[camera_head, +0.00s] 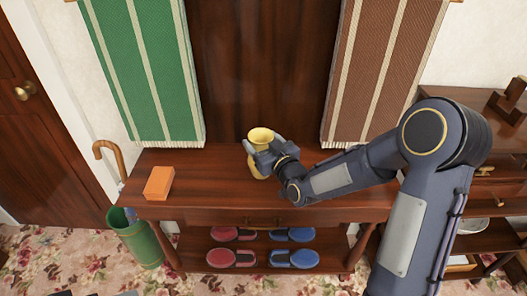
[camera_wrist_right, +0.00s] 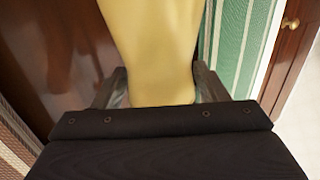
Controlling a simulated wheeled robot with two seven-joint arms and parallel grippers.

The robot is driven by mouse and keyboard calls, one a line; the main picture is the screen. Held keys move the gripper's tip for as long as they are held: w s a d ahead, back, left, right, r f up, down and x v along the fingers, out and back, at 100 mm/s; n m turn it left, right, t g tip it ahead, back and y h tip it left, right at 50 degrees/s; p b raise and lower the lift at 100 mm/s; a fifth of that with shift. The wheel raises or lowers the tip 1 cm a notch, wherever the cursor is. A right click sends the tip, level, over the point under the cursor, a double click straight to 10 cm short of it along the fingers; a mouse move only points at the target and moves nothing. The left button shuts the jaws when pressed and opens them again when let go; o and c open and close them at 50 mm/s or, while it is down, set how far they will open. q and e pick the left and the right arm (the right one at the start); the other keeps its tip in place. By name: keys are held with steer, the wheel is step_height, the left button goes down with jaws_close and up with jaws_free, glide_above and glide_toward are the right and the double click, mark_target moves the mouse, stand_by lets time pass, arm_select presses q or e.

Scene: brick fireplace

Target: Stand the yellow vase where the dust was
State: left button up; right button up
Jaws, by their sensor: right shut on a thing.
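The yellow vase (camera_head: 261,135) is upright over the middle of the wooden console table (camera_head: 215,185) in the head view. My right gripper (camera_head: 262,158) is shut on its body from the right side. The vase (camera_wrist_right: 155,50) fills the middle of the right wrist view, between the two fingers of the right gripper (camera_wrist_right: 158,92). Whether its base touches the tabletop I cannot tell, as the gripper covers part of it. No dust shows on the visible tabletop. My left gripper is not in view.
An orange block (camera_head: 158,183) lies on the table's left end. Red slippers (camera_head: 231,258) and blue slippers (camera_head: 294,258) are on the lower shelf. A green umbrella stand (camera_head: 137,240) with a cane stands at the left. Green (camera_head: 145,70) and brown striped hangings (camera_head: 382,70) flank the back.

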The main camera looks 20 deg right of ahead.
steer(key=shift+w+d+f, duration=0.15)
steer(key=shift+w+f, duration=0.05)
step_height(320, 180, down, 4)
steer(key=shift+w+r, duration=0.1)
steer(key=shift+r, duration=0.15)
steer(key=shift+f, duration=0.2)
steer(key=o, duration=1.6)
steer(key=shift+c, duration=0.2)
steer(key=shift+r, duration=0.1)
